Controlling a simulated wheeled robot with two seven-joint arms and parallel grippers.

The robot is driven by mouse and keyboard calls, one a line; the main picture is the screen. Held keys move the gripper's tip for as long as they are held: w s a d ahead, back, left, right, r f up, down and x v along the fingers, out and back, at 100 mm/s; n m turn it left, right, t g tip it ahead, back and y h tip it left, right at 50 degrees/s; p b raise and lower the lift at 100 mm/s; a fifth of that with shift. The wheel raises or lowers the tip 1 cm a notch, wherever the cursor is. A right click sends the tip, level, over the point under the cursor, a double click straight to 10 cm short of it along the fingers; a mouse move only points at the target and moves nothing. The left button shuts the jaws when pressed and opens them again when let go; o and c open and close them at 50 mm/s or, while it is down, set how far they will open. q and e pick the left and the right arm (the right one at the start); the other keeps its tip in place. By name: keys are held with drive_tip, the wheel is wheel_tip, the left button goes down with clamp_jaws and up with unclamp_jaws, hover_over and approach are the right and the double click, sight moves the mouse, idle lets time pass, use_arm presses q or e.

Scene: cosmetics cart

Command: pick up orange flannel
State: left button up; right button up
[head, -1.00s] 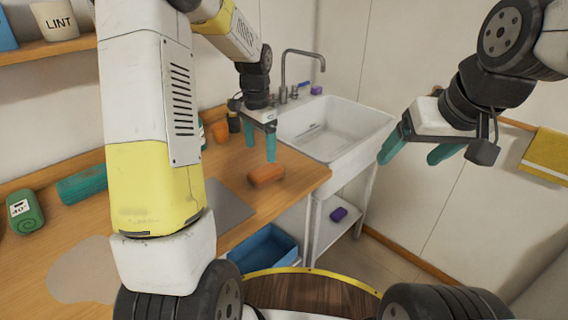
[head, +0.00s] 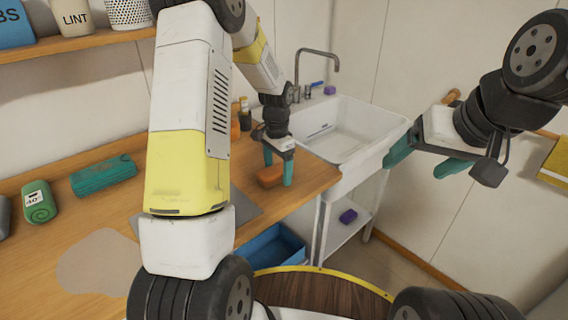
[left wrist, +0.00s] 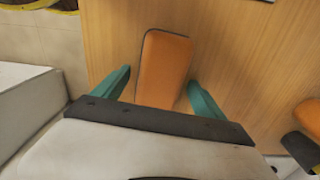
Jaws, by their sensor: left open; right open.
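The orange flannel (head: 270,177) is a small folded block lying on the wooden counter, near the sink end. In the left wrist view the flannel (left wrist: 163,66) lies between the two teal fingers of my left gripper (left wrist: 156,88), with a gap on each side. My left gripper (head: 278,172) is open and low over the flannel, its fingers on either side of it. The near end of the flannel is hidden behind the gripper body in the wrist view. My right gripper (head: 425,164) is open and empty, in the air right of the sink.
A white sink (head: 345,128) stands just right of the counter's end. A green roll (head: 40,202) and a teal rolled cloth (head: 104,176) lie on the counter at left. A blue bin (head: 270,250) is below the counter edge. Bottles (head: 244,115) stand behind my left gripper.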

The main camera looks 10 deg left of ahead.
sight(276, 170)
use_arm(q)
drive_tip(key=c, duration=1.4)
drive_tip(key=shift+c, duration=0.2)
drive_tip(key=shift+r, duration=0.6)
drive_tip(key=shift+s+a+r, duration=0.1)
drive_tip(key=shift+s+r, duration=0.15)
drive_tip(key=shift+r, duration=0.4)
drive_tip(key=shift+s+r, duration=0.25)
drive_tip(key=shift+r, duration=0.35)
drive_tip(key=s, duration=0.5)
drive_tip(key=s+a+r, duration=0.1)
drive_tip(key=s, duration=0.9)
drive_tip(key=shift+a+r, duration=0.15)
drive_tip(key=shift+a, duration=0.15)
